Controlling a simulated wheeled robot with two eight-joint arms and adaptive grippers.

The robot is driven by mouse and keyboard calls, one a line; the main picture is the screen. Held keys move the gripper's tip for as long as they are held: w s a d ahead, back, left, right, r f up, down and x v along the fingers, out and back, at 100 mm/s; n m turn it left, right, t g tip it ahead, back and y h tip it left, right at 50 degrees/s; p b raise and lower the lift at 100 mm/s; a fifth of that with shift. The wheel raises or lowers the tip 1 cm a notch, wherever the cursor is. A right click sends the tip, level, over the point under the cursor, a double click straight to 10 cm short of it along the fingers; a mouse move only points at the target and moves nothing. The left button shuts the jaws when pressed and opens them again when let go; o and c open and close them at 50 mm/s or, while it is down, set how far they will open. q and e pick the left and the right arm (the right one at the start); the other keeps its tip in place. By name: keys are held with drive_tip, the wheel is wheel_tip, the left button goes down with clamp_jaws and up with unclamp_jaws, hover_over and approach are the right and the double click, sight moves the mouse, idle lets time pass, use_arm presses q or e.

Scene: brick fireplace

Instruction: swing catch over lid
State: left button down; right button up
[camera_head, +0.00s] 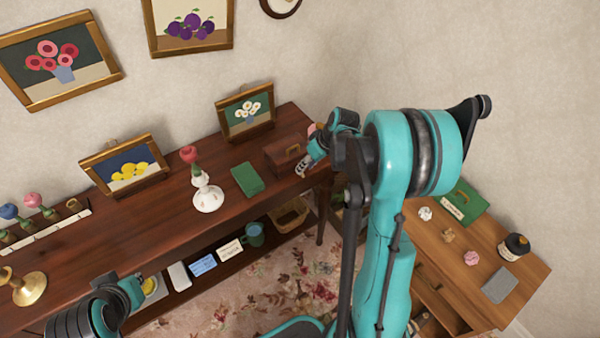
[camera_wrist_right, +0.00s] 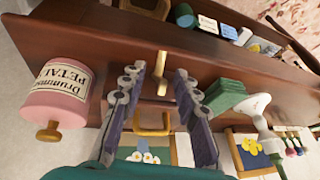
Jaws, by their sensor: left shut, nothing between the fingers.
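A small brown wooden box (camera_head: 280,157) sits near the right end of the long table. A brass handle on its lid (camera_head: 293,150) shows in the head view and, between my fingers, in the right wrist view (camera_wrist_right: 154,130). A brass catch (camera_wrist_right: 162,70) stands out beyond it, between the fingertips. My right gripper (camera_head: 302,168) is at the box's right side. In the wrist view its two fingers (camera_wrist_right: 160,76) are apart, either side of the catch; I cannot tell if either touches it. My left gripper (camera_head: 138,287) is shut and empty at the table's front edge.
A pink labelled jar (camera_wrist_right: 57,95) is close by in the wrist view. Framed pictures (camera_head: 245,112) line the table's back. A lower wooden desk (camera_head: 450,285) is at right.

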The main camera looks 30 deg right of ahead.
drive_tip(key=shift+b+x, duration=0.5)
drive_tip(key=shift+x, duration=1.25)
clamp_jaws()
drive_tip(key=shift+r, duration=0.2)
drive_tip(key=shift+w+r+g+p, duration=0.15)
drive_tip(key=shift+r+g+p, duration=0.2)
drive_tip(key=shift+g+p, duration=0.5)
drive_tip(key=shift+w+r+g, duration=0.2)
drive_tip(key=shift+r+g, duration=0.05)
drive_tip(key=shift+g, duration=0.6)
drive_tip(key=shift+w+r+m+g+h+p, duration=0.15)
drive_tip(key=shift+r+g+p, duration=0.1)
drive_tip(key=shift+g, duration=0.5)
drive_tip(key=shift+w+r+m+g+h+p, duration=0.15)
drive_tip(key=shift+g+p, duration=0.1)
drive_tip(key=shift+g, duration=0.45)
drive_tip(key=shift+w+r+m+g+p, duration=0.15)
drive_tip(key=shift+g+p, duration=0.1)
drive_tip(key=shift+g, duration=0.5)
drive_tip(key=shift+d, duration=0.1)
